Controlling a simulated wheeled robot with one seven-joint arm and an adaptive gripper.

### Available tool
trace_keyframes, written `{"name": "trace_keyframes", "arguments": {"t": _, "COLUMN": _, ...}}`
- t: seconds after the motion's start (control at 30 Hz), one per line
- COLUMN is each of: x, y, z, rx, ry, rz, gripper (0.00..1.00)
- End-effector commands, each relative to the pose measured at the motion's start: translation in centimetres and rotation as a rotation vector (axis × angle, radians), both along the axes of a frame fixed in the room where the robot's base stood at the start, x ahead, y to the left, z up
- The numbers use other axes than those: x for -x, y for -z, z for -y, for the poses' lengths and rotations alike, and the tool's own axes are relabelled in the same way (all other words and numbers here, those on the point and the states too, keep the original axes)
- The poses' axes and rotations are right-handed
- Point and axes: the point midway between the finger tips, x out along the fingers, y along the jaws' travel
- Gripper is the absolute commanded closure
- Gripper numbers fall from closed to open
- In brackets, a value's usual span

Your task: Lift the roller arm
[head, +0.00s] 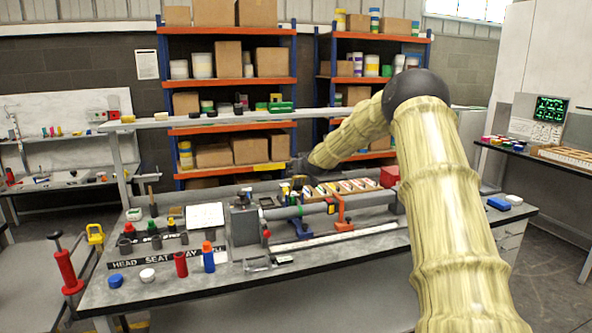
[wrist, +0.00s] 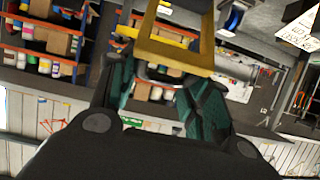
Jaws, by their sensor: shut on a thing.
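My gripper (wrist: 165,82) has its teal fingers closed on a yellow frame-shaped part, which looks like the roller arm (wrist: 172,51). The part extends up past the fingertips in the wrist view, and its upper end is cut off by the picture edge. In the head view, my arm reaches over the back of the bench, and a small yellow strip (head: 270,167) shows left of the dark wrist, in front of the shelving. Whether that strip is the held part is hard to tell. The fingers are too small to make out there.
The grey bench (head: 330,268) holds a long clamped tube (head: 300,210), a white card (head: 205,216), and red and blue bottles. A raised rail (head: 215,118) runs along its back. Shelving (head: 228,82) with boxes stands behind. A side bench (head: 510,150) is at right.

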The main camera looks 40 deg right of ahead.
Motion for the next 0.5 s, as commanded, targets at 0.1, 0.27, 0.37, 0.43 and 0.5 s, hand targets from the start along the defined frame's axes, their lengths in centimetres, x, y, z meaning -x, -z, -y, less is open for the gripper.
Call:
{"name": "trace_keyframes", "arguments": {"t": 0.1, "x": 0.23, "y": 0.69, "z": 0.13, "rx": -0.004, "ry": 0.002, "rz": -0.008, "gripper": 0.49}}
{"name": "trace_keyframes", "arguments": {"t": 0.27, "x": 0.18, "y": 0.53, "z": 0.1, "rx": -0.003, "ry": 0.001, "rz": -0.006, "gripper": 0.43}}
{"name": "trace_keyframes", "arguments": {"t": 0.37, "x": 0.12, "y": 0.38, "z": 0.04, "rx": -0.002, "ry": 0.001, "rz": -0.005, "gripper": 0.43}}
{"name": "trace_keyframes", "arguments": {"t": 0.43, "x": 0.09, "y": 0.23, "z": -0.1, "rx": 0.0, "ry": 0.001, "rz": -0.004, "gripper": 0.43}}
{"name": "trace_keyframes", "arguments": {"t": 0.5, "x": 0.05, "y": 0.1, "z": -0.23, "rx": 0.001, "ry": 0.0, "rz": -0.004, "gripper": 0.43}}
